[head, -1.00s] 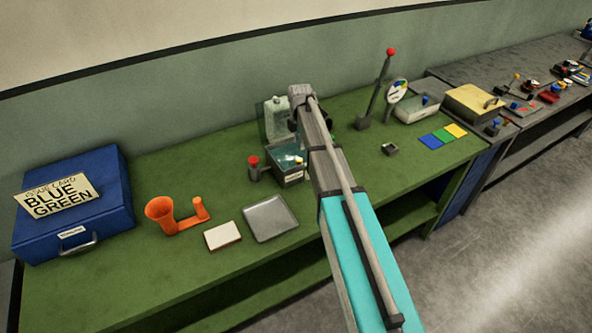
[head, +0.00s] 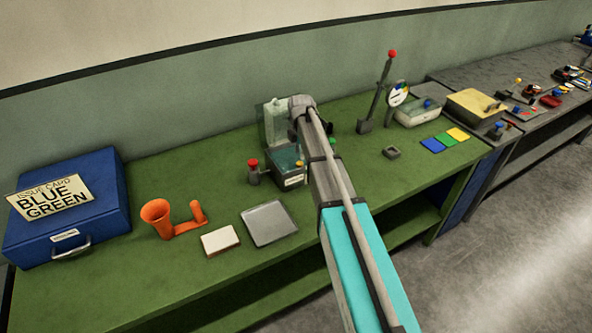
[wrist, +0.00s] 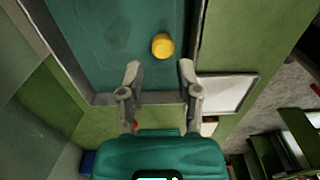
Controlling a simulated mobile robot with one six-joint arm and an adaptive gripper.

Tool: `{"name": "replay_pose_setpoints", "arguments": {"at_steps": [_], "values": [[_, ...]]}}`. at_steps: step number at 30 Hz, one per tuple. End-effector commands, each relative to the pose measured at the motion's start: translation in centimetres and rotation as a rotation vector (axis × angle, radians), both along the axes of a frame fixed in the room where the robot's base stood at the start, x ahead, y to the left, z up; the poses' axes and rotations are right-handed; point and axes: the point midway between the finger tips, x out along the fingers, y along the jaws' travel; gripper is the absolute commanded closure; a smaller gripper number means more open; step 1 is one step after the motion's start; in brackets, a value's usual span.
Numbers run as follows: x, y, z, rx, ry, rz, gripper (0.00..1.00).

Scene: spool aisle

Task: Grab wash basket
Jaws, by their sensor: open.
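A dark-walled tank (head: 291,182) with teal contents stands mid-bench, partly hidden by my arm. A yellow round knob (wrist: 162,46) shows over the teal area in the wrist view; a small yellow spot shows at the tank in the head view (head: 299,163). I cannot make out a separate basket around the knob, so it may be the wash basket's top. My gripper (wrist: 160,72) is open and empty, its two fingers apart, just short of the knob in the picture. In the head view the fingers are mostly hidden behind my arm.
A red-topped bottle (head: 253,172) stands left of the tank, a clear container (head: 275,122) behind it. A grey tray (head: 268,223), white block (head: 220,241) and orange funnel piece (head: 160,219) lie in front and left. A red-tipped post (head: 380,90) rises right. Bare green bench separates them.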

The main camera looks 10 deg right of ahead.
Motion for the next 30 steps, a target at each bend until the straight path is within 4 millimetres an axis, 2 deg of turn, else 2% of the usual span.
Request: {"name": "replay_pose_setpoints", "arguments": {"at_steps": [21, 30], "values": [[-0.2, 0.2, -4.8, 0.000, 0.000, 0.000, 0.55], [-0.2, 0.2, -5.2, 0.000, 0.000, 0.000, 0.55]]}}
